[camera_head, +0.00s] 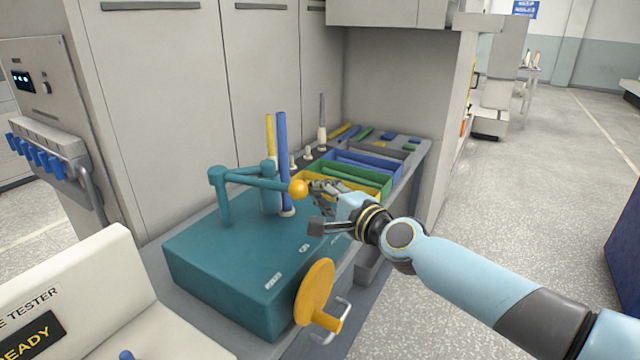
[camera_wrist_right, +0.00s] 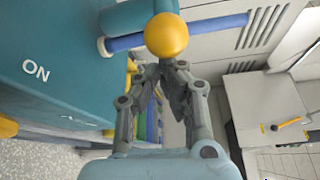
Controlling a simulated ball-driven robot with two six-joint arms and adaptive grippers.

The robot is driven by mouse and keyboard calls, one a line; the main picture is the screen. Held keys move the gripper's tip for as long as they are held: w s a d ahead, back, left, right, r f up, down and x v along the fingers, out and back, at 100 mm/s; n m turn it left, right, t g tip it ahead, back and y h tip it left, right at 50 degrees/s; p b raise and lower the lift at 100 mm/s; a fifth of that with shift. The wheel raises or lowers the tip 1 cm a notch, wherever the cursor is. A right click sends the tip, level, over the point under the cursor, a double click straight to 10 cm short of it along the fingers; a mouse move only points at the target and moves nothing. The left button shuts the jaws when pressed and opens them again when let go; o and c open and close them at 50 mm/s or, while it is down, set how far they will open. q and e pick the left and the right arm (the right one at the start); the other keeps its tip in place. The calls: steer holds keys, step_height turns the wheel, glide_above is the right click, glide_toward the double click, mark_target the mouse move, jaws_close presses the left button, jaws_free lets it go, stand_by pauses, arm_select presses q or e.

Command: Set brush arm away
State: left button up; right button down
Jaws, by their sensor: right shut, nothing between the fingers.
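The brush arm (camera_head: 258,181) is a teal bar on a teal machine box (camera_head: 235,262), with a yellow-orange ball knob (camera_head: 298,188) at its right end. Behind the bar a blue rod (camera_head: 281,150) stands upright. My right gripper (camera_head: 318,187) is just right of the knob. In the right wrist view the knob (camera_wrist_right: 166,35) lies just beyond the tips of my right gripper (camera_wrist_right: 172,66), whose fingers are shut and empty. I cannot tell whether the tips touch it. My left gripper is in neither view.
A yellow handwheel (camera_head: 315,291) is on the box's front. Green and blue trays (camera_head: 345,185) with rods lie behind my right gripper. White pegs and a yellow rod (camera_head: 270,136) stand behind the bar. Grey cabinets (camera_head: 170,100) close off the back.

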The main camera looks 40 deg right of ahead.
steer(key=s+a+m+h+p, duration=0.2)
steer(key=s+a+h+p, duration=0.1)
steer(key=a, duration=0.7)
steer(key=shift+s+a+f+h+p, duration=0.15)
steer(key=shift+s+h+p, duration=0.15)
steer(key=shift+s+p, duration=0.5)
steer(key=shift+s, duration=0.15)
